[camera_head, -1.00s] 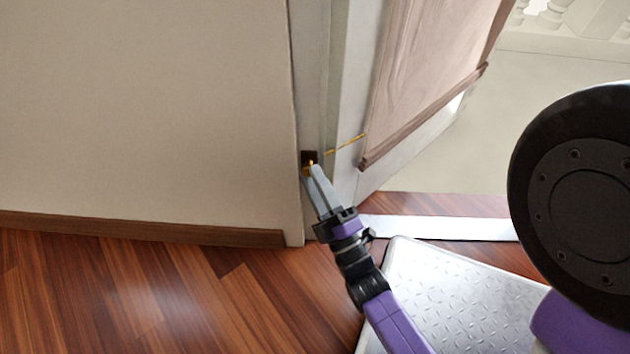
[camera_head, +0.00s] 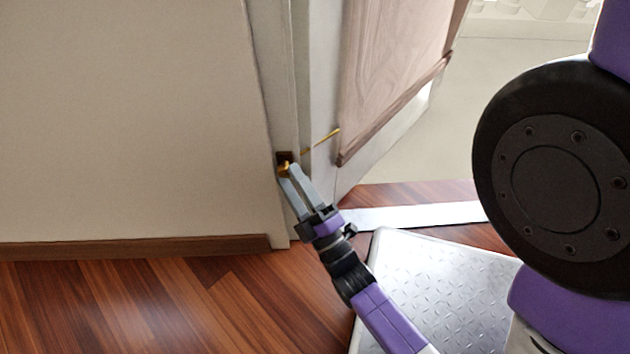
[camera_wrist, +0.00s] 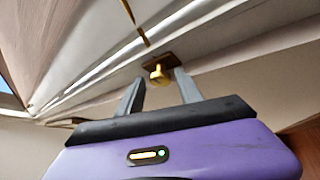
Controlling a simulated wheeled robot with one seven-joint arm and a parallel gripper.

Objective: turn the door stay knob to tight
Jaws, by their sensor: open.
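The door stay knob (camera_wrist: 159,75) is a small brass knob on a dark brown plate (camera_wrist: 161,62) on the door frame. In the head view the knob (camera_head: 284,169) sits low on the frame, partly hidden by my fingers. A thin brass stay rod (camera_head: 322,141) runs from there to the door (camera_head: 395,75), which stands open. My gripper (camera_wrist: 157,80) is open, with one grey finger on each side of the knob in the wrist view. In the head view my gripper (camera_head: 287,174) reaches up to the plate. I cannot tell whether either finger touches the knob.
A plain wall (camera_head: 120,120) with a brown baseboard (camera_head: 140,246) lies left of the frame. A pale threshold strip (camera_head: 415,214) crosses the doorway. The wooden floor (camera_head: 110,305) is clear at the lower left.

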